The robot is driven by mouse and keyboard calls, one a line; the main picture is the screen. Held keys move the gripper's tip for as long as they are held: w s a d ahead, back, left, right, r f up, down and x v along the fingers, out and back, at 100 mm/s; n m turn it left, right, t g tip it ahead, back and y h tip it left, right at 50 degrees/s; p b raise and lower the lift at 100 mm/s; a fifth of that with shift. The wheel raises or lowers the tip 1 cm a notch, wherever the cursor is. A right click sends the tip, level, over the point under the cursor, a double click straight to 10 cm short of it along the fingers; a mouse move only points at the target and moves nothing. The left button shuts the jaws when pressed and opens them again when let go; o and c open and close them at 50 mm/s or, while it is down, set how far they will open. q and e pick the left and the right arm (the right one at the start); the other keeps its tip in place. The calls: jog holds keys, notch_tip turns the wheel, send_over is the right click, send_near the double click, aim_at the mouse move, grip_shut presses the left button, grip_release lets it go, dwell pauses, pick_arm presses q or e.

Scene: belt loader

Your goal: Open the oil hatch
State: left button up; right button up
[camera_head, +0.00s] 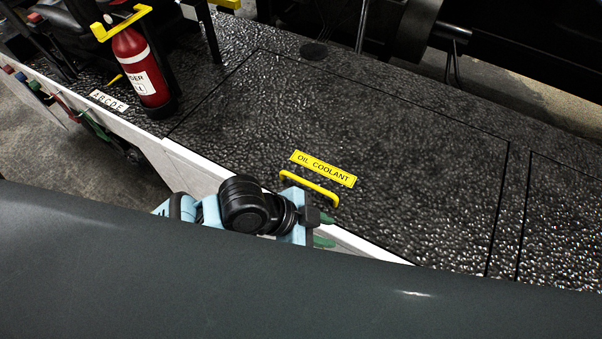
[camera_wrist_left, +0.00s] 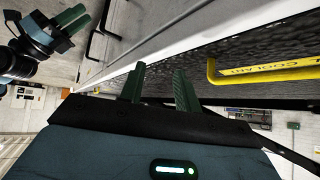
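The oil hatch (camera_head: 400,150) is a black textured panel outlined by a thin seam, lying flush with the deck. It carries a yellow "OIL COOLANT" label (camera_head: 323,168) and a yellow bar handle (camera_head: 310,188) near its front edge. My left gripper (camera_head: 326,230) is just below the handle in the head view, by the white deck edge. In the left wrist view its green fingers (camera_wrist_left: 159,87) are apart with nothing between them. The handle (camera_wrist_left: 262,73) is to their right there, not touched. My right gripper (camera_wrist_left: 74,20) shows at the wrist view's upper left; its finger gap is unclear.
A red fire extinguisher (camera_head: 142,65) stands on the deck left of the hatch, under a yellow bracket (camera_head: 122,23). A white edge strip (camera_head: 190,168) runs along the deck front. Dark machinery (camera_head: 500,50) lies behind. My own dark body covers the bottom of the head view.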

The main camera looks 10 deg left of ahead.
aim_at(305, 181)
pick_arm(q)
jog(key=w+r+m, duration=0.1)
jog(key=w+a+r+m+g, duration=0.1)
jog(key=w+m, duration=0.1)
jog(key=w+a+r+m+y, duration=0.1)
jog(key=shift+w+a+g, duration=0.2)
jog(key=shift+w+g, duration=0.1)
jog(key=shift+w, duration=0.05)
jog(key=w+a+r+m+y, duration=0.2)
jog(key=w+a+r, duration=0.35)
jog(key=a, duration=0.25)
jog(key=shift+x, duration=4.4)
jog(key=shift+w+a+f, duration=0.1)
jog(key=shift+a, duration=0.05)
grip_shut()
